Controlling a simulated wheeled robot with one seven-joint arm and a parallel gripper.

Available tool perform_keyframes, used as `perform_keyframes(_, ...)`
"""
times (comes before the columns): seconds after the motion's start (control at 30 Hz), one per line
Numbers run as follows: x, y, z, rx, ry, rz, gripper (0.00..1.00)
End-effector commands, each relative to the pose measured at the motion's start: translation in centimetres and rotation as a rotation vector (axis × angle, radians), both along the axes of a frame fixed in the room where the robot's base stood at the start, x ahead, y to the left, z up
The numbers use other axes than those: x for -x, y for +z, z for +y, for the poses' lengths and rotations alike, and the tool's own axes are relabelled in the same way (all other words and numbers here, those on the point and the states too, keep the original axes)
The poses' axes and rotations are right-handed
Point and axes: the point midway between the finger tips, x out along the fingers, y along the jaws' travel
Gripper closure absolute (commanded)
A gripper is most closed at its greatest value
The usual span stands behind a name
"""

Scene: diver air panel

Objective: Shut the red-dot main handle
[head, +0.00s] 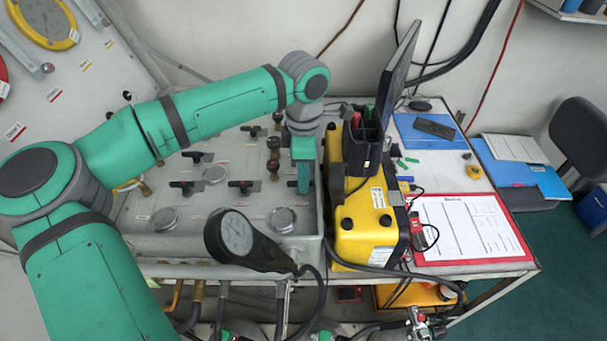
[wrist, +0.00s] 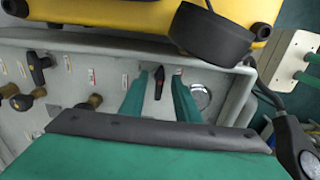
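A black handle with a small red mark (wrist: 159,82) shows in the wrist view between the two green fingers of my gripper (wrist: 159,84). The fingers are apart, one on each side of the handle, with a narrow gap showing at each side. Whether the fingertips touch it I cannot tell.
Other black handles (head: 244,185) and round metal caps (head: 283,219) stand on the panel. A yellow case (head: 366,225) with a black holder and screen stands close right of my gripper. A red clipboard (head: 470,228) lies farther right.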

Motion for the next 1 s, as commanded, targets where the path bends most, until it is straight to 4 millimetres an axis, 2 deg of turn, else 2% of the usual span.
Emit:
perform_keyframes(0.17, 0.0, 0.2, 0.0, 0.0, 0.0, 0.0, 0.71)
perform_keyframes(0.27, 0.0, 0.9, 0.0, -0.001, 0.0, -0.001, 0.71)
perform_keyframes(0.7, -0.1, 8.6, 0.0, 0.0, 0.001, -0.002, 0.71)
perform_keyframes(0.83, 0.0, 10.0, 0.0, -0.001, 0.0, -0.001, 0.71)
perform_keyframes(1.0, 0.0, 10.8, 0.0, 0.0, 0.0, 0.0, 0.71)
